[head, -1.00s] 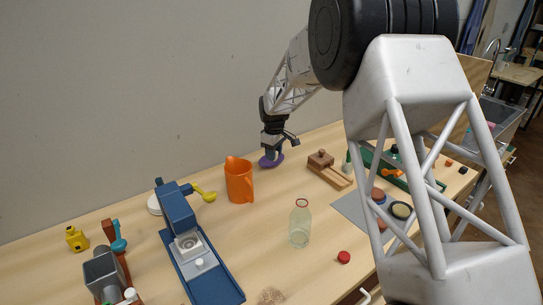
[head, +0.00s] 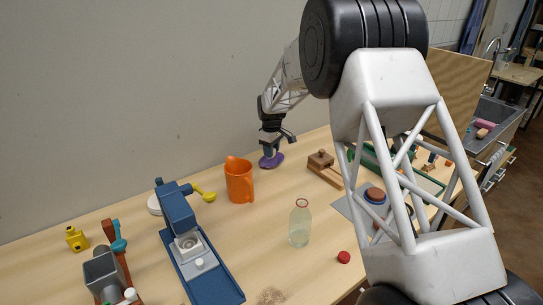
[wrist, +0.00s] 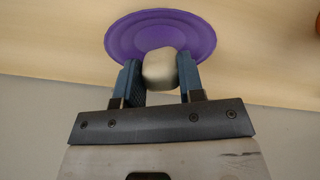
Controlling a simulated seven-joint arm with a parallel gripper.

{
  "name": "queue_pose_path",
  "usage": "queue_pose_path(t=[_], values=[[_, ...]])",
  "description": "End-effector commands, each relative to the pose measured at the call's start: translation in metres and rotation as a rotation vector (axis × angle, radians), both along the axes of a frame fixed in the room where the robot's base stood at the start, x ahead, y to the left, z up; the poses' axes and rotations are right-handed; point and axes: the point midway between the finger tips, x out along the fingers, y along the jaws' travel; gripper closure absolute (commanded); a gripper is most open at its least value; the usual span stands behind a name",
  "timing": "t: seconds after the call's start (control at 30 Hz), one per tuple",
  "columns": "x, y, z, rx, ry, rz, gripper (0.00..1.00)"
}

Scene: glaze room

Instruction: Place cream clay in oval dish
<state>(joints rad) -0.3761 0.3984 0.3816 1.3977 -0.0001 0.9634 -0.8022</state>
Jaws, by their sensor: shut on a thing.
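My gripper (wrist: 160,78) is shut on a rounded cream lump of clay (wrist: 159,70) in the wrist view. A purple oval dish (wrist: 125,40) lies on the table just beyond the fingertips, and the clay overlaps its near part in that view. I cannot tell whether the clay touches the dish. In the head view my gripper (head: 274,146) is low over the purple dish (head: 277,161) near the wall. The clay is hard to make out there.
An orange pitcher (head: 239,182) stands left of the dish and a wooden block tool (head: 322,166) to its right. A glass bottle (head: 299,226) and a red cap (head: 344,257) stand in front. A blue press (head: 180,222) is further left. The table between pitcher and bottle is clear.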

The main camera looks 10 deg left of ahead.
Motion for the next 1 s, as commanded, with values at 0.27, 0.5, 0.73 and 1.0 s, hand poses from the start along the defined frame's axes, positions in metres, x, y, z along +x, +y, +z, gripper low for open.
queue_pose_path(t=[0.27, 0.5, 0.73, 1.0], values=[[0.000, 0.000, -0.025, 0.000, 0.000, 0.000, 0.89], [0.000, 0.000, -0.025, 0.000, 0.000, 0.000, 0.89], [0.000, 0.000, -0.029, -0.001, 0.001, 0.000, 0.89], [0.000, 0.000, -0.028, 0.000, 0.000, 0.000, 0.54]])
